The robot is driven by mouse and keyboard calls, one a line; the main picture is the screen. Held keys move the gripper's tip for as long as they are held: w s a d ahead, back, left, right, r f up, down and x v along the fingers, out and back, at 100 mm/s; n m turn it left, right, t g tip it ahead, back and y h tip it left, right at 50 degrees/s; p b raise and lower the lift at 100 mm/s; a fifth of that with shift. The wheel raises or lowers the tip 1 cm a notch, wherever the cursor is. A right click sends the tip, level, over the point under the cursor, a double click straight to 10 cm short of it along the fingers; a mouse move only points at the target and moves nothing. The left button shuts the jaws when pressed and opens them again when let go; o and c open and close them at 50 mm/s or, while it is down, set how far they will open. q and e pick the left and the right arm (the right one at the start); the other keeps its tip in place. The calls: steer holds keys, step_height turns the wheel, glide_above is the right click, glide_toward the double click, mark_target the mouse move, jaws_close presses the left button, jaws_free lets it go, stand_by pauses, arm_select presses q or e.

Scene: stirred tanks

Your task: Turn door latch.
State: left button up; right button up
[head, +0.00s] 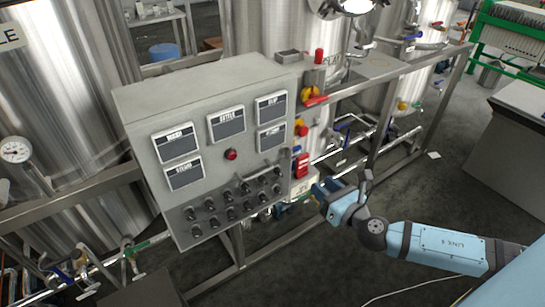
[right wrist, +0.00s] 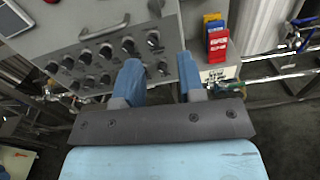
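A grey control cabinet (head: 215,100) has labelled displays and rows of black knobs on its sloped front. A small dark grey fitting (head: 285,158) sits near the front's right edge; it may be the latch, and a similar fitting shows at the top of the right wrist view (right wrist: 155,8). I cannot tell for sure which part is the door latch. My right gripper (head: 325,197) is just right of the cabinet's lower right corner. In the right wrist view its two blue fingers (right wrist: 159,68) are apart with nothing between them, below the knobs. My left gripper is not in view.
Red and yellow valve handles (head: 312,97) and red tags (head: 301,165) are close to the cabinet's right side. Steel tanks (head: 60,90) stand behind, with a pipe frame (head: 400,75) to the right. The dark floor (head: 420,185) at right is mostly clear.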

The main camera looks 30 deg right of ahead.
mark_target(290, 154)
steer(key=shift+n, duration=0.6)
steer(key=w+p, duration=0.1)
steer(key=w, duration=0.3)
steer(key=w+a, duration=0.1)
steer(key=w, duration=0.4)
steer(key=w+p, duration=0.1)
steer(key=w, duration=0.4)
steer(key=shift+w+a+r+p, duration=0.15)
steer(key=shift+r+p, duration=0.2)
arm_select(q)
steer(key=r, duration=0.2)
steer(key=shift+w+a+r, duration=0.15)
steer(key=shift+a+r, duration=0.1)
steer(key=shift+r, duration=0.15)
arm_select(e)
jaws_close()
